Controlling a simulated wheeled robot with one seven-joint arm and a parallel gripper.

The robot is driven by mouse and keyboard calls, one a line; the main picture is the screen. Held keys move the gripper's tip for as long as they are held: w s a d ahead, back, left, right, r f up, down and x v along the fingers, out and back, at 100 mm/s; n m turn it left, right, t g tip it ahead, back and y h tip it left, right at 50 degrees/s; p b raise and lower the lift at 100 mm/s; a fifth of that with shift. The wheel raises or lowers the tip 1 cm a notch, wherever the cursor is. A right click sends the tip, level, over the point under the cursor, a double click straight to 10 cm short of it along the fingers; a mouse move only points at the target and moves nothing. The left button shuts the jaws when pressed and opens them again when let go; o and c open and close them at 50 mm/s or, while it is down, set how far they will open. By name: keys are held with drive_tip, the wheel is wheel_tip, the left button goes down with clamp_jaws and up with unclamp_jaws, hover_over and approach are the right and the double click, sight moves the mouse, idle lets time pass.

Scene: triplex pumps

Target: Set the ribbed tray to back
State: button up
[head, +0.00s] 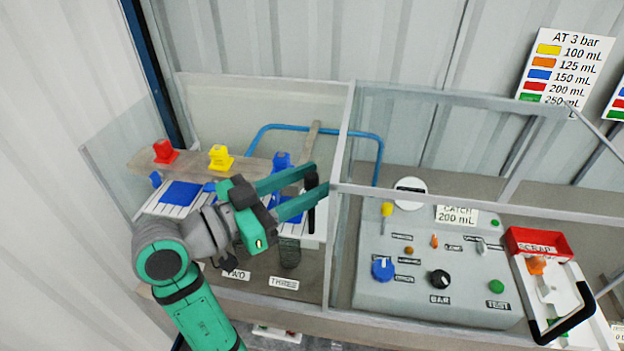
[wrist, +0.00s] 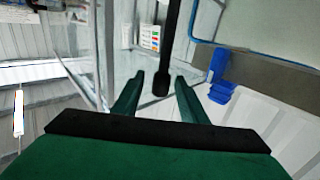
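The white ribbed tray (head: 170,210) lies inside the left clear-walled bay in the head view, with blue parts on it. My arm covers much of it. A white ribbed surface (wrist: 262,110), likely this tray, shows at the right of the wrist view. My gripper (head: 318,180) is open over the right side of the bay. A dark upright bar (head: 311,192) stands between its fingers. In the wrist view the bar (wrist: 172,50) comes down between the fingertips (wrist: 160,82), with visible gaps on both sides. I cannot tell whether the bar belongs to the tray.
A red block (head: 165,151) and a yellow block (head: 220,157) sit on a wooden ledge behind. A blue tube (head: 320,129) arches at the back. A frame post (head: 341,150) stands close right of my gripper. The control panel (head: 430,275) and red scrap bin (head: 540,243) lie right.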

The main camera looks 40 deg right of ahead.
drive_tip(key=shift+d, duration=0.25)
drive_tip(key=shift+w, duration=0.1)
clamp_jaws()
drive_tip(key=w+d, duration=0.2)
drive_tip(key=shift+w+d, duration=0.35)
drive_tip(key=shift+d, duration=0.05)
unclamp_jaws()
drive_tip(key=shift+s, duration=0.15)
